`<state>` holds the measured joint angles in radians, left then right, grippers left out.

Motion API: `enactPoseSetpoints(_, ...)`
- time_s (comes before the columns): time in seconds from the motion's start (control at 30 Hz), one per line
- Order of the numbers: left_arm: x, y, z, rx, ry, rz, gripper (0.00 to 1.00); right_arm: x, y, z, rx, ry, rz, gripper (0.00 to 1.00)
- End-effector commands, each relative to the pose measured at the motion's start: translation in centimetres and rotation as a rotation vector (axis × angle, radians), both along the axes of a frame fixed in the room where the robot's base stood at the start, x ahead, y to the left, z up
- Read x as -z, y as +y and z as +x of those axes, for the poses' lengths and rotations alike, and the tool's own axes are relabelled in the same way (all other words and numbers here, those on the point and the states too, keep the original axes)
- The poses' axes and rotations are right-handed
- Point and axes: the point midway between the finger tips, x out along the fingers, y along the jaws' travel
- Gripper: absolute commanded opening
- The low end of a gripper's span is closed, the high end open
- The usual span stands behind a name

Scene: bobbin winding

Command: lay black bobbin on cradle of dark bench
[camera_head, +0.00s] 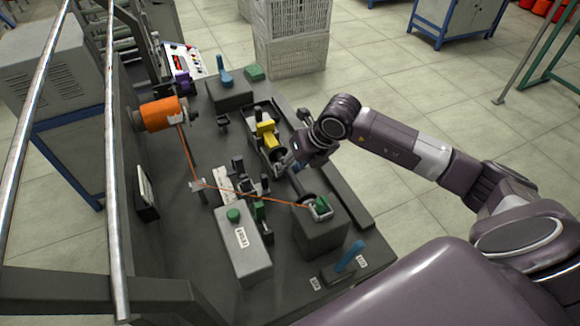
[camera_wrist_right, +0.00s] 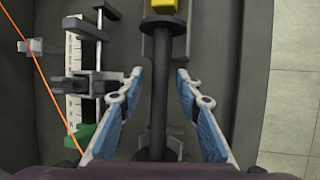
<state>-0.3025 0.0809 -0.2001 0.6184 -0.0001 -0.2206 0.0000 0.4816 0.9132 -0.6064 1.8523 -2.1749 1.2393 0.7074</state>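The black bobbin (camera_wrist_right: 157,85) is a dark shaft with a round flange at each end. In the wrist view it runs lengthwise between the blue-padded fingers of my right gripper (camera_wrist_right: 159,76). The fingers are spread, with a gap on both sides of the shaft. Grey supports (camera_wrist_right: 175,147) show beside the shaft; whether the bobbin rests fully on the cradle cannot be told. My left gripper is out of view.
A yellow piece (camera_head: 267,134) sits just beyond the bobbin. A grey box with a green button (camera_head: 234,215) and a blue lever (camera_head: 350,256) stand nearer.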

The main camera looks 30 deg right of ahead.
Motion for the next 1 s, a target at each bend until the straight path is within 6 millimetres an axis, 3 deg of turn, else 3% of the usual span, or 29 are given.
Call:
enactPoseSetpoints(0.23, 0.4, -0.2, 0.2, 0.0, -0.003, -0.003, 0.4, -1.7, -0.5, -0.7, 0.0, -0.003, -0.001, 0.32)
enactPoseSetpoints(0.7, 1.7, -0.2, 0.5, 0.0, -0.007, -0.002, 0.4, -9.7, -2.4, -4.2, 0.001, -0.003, -0.001, 0.32)
enactPoseSetpoints(1.0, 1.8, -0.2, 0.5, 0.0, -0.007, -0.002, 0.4, -10.8, -2.6, -4.8, 0.0, 0.001, 0.0, 0.32)
